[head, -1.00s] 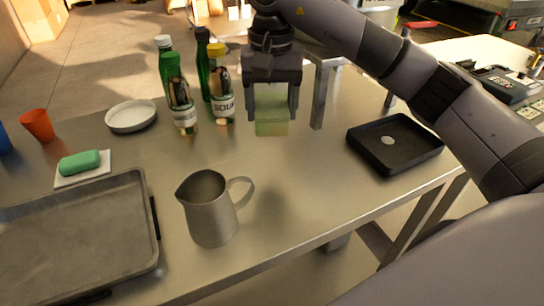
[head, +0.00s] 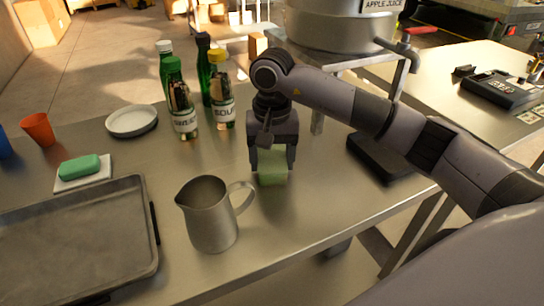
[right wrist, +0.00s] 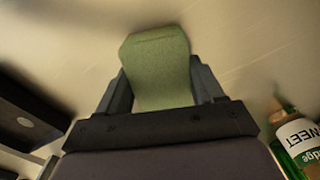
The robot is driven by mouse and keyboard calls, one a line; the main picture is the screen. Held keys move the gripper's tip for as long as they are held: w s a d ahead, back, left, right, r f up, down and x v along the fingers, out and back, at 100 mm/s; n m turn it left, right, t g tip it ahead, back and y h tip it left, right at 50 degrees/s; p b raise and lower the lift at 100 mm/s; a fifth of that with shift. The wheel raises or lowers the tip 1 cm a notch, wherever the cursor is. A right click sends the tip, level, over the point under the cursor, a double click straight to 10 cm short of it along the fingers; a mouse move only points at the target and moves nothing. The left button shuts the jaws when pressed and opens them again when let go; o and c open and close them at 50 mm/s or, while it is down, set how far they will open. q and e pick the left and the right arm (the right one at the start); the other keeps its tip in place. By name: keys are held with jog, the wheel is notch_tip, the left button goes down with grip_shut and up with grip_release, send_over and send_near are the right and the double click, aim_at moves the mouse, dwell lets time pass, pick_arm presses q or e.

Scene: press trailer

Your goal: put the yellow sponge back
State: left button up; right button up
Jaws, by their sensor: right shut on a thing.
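My right gripper (head: 272,170) is shut on a yellowish-green sponge (head: 272,176), held upright between the fingers over the middle of the steel table. In the right wrist view the sponge (right wrist: 158,65) sits between both fingers (right wrist: 160,85). I cannot tell whether its lower end touches the table. A black tray (head: 372,160) with a pale round spot inside is to the right, partly hidden by my right arm; it also shows at the left of the right wrist view (right wrist: 22,122). A green block (head: 80,167) lies on a white tile at the left. My left gripper is not in view.
A metal pitcher (head: 210,225) stands close, front-left of the sponge. Several bottles (head: 185,118) stand behind left. A white dish (head: 132,121), an orange cup (head: 38,130) and a large metal tray (head: 80,240) are at left. A big juice pot (head: 335,25) stands behind.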

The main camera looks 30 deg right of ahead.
aim_at(272, 158)
jog(key=shift+f, duration=0.25)
jog(key=o, duration=0.9)
jog(key=shift+r, duration=0.1)
jog(key=shift+o, duration=0.2)
jog(key=shift+r, duration=0.1)
notch_tip(272, 158, up, 12)
